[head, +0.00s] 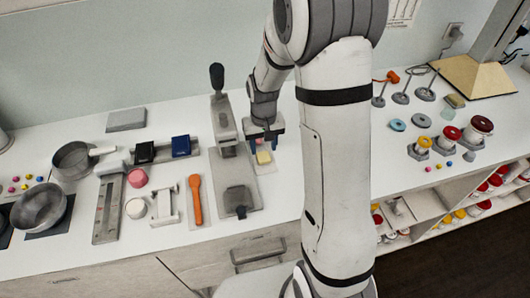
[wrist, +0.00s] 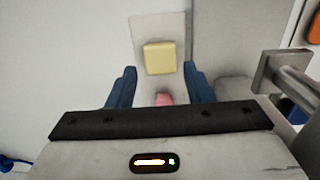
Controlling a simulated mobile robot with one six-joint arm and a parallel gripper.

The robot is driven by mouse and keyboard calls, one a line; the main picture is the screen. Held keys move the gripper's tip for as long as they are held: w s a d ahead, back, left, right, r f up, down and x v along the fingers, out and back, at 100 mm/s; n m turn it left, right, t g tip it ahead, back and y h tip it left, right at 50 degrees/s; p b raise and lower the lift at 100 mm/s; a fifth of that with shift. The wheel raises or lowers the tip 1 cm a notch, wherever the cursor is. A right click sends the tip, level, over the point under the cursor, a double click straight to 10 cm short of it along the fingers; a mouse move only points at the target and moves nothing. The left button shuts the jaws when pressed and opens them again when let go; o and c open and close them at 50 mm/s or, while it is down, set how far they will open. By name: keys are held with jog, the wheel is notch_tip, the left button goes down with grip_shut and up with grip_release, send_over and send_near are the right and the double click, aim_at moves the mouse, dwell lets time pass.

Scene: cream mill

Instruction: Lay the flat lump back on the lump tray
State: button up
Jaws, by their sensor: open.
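A pale yellow, square, flat-looking lump (wrist: 159,58) lies on a thin light-grey tray (wrist: 146,24), also seen in the head view as lump (head: 264,158) and tray (head: 269,170). A smaller pink lump (wrist: 164,98) shows between my fingers, partly hidden by my gripper body. I cannot tell which is the flat lump. My gripper (wrist: 160,70) is open with blue fingers, pointing down over the tray. In the wrist view the yellow lump sits just beyond the fingertips, between their lines. Nothing is held. In the head view my gripper (head: 264,136) hangs above the tray's far part.
A grey press with a black-knobbed lever (head: 220,115) stands close left of the tray. An orange spatula (head: 195,199) lies further left. Pans, moulds and small blocks fill the left counter. Spools and stands (head: 425,146) are at the right.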

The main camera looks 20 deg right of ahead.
aim_at(264, 155)
notch_tip(264, 155, up, 8)
jog(key=s+r+t, duration=0.1)
jog(key=s+r, duration=0.3)
jog(key=s, duration=0.6)
jog(key=s+r+t, duration=0.2)
jog(key=s+r, duration=0.3)
jog(key=s, duration=0.5)
jog(key=shift+d+r+b, duration=0.3)
jog(key=shift+d, duration=0.05)
